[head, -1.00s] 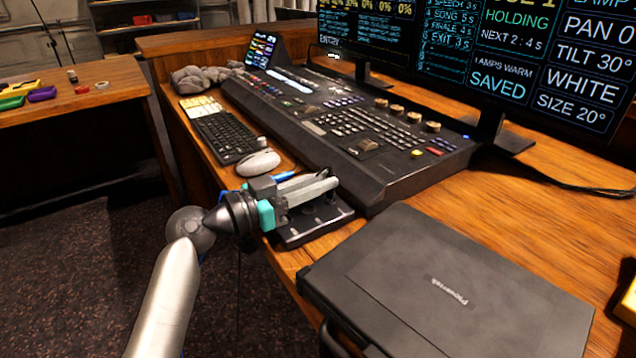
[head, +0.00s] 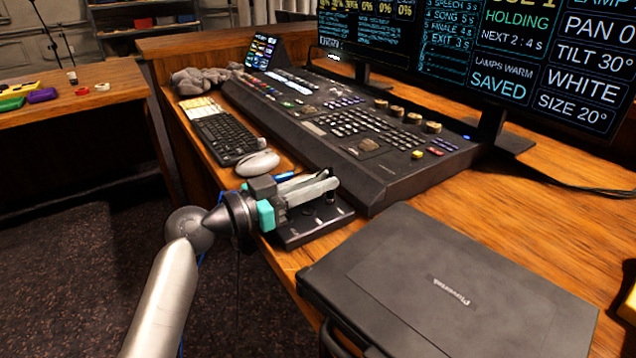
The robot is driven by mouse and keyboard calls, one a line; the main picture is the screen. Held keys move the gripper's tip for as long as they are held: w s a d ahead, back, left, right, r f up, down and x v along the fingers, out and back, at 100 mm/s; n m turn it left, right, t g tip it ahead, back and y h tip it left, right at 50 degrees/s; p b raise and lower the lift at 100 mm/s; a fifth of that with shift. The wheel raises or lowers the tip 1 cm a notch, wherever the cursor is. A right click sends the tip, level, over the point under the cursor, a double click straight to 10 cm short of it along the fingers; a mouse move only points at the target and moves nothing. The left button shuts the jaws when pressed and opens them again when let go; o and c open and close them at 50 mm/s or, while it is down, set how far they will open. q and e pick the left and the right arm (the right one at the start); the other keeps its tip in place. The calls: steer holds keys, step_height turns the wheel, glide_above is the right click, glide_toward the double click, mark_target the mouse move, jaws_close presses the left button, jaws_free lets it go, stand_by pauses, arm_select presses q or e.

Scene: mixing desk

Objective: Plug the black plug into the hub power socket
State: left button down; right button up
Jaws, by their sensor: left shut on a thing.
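My left gripper (head: 327,188) reaches in from the left over the front edge of the desk. Its fingers are close together above a flat black box (head: 318,232) with a row of small parts on its top, which looks like the hub. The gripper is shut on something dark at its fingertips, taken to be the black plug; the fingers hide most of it. The power socket cannot be made out, and I cannot tell whether the plug touches the hub. My right gripper is not in view.
A large mixing console (head: 350,135) stands behind the hub. A closed laptop case (head: 450,285) lies to its right. A mouse (head: 257,163) and keyboard (head: 225,138) are to the left. Monitors (head: 480,60) stand at the back. Bare wood (head: 540,210) shows on the right.

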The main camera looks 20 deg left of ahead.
arm_select(q)
steer(key=shift+f+b, duration=0.4)
steer(key=shift+f, duration=0.05)
steer(key=c, duration=0.8)
jaws_free()
steer(key=shift+o, duration=0.2)
steer(key=shift+s, duration=0.1)
steer(key=v, duration=1.5)
